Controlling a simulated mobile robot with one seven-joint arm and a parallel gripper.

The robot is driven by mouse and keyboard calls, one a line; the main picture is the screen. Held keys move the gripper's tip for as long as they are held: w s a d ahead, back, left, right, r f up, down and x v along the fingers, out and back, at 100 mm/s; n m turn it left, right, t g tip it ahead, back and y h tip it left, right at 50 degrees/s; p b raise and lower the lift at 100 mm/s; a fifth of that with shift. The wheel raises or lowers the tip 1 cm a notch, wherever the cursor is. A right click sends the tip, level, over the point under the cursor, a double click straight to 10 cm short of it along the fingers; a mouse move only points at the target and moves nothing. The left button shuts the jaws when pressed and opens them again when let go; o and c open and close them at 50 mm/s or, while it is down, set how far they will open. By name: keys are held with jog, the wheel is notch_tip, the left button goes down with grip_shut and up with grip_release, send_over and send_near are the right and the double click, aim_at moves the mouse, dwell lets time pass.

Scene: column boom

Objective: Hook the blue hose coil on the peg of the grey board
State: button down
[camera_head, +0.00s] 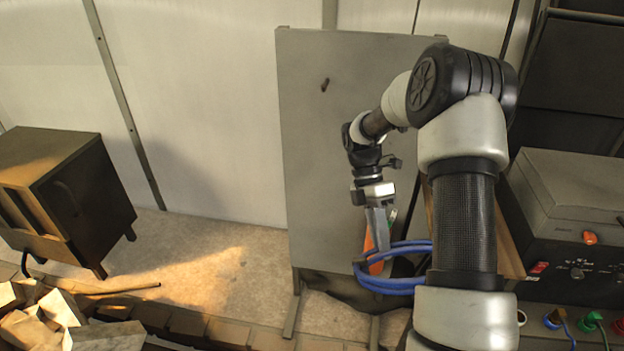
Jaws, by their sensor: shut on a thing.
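The blue hose coil (392,285) hangs at the end of my arm, low in front of the grey board. My gripper (378,262) points down and is shut on the coil near its left side. Part of the coil's right side is hidden behind my arm. The grey board (310,150) stands upright against the pale wall. Its short dark peg (325,85) sticks out at the upper left of the board, well above the coil and to its left. The peg is bare. My arm covers much of the board's right side.
A dark stove-like box (75,190) stands at the left, with split wood (60,320) below it. A grey-lidded machine (575,200) with coloured plugs is at the right. A brick edge (225,328) runs along the front. The space left of the board is open.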

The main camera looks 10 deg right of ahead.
jog(key=w+a+r+n+t+h+p, duration=0.1)
jog(key=w+r+n+t+h, duration=0.2)
jog(key=n+h, duration=0.45)
jog(key=w+r+n+t+h, duration=0.1)
jog(key=w+n+t+h, duration=0.35)
jog(key=n, duration=0.55)
jog(key=w+a+r+n+t+y+p, duration=0.1)
jog(key=w+a+r+n+t+y, duration=0.15)
jog(key=w+a+n+t, duration=0.35)
jog(key=w+a+r+n+t+y, duration=0.1)
jog(key=a+r+n+t+y, duration=0.15)
jog(key=a+n+t, duration=0.55)
jog(key=shift+w+d+f+m+t+b, duration=0.25)
jog(key=shift+w+d+f+m+b, duration=0.6)
jog(key=shift+w, duration=1.65)
jog(key=shift+w+d+f+m+t+b, duration=0.35)
jog(key=shift+w+d+b, duration=0.95)
jog(key=shift+w, duration=1.25)
jog(key=shift+w+d+f+m+t+b, duration=0.15)
jog(key=shift+w+d+f+m+b, duration=0.3)
jog(key=shift+w+d+f+b, duration=1.35)
jog(key=shift+w+a+r+p, duration=0.45)
jog(key=shift+w+a+r, duration=0.25)
jog(key=shift+a+r, duration=0.3)
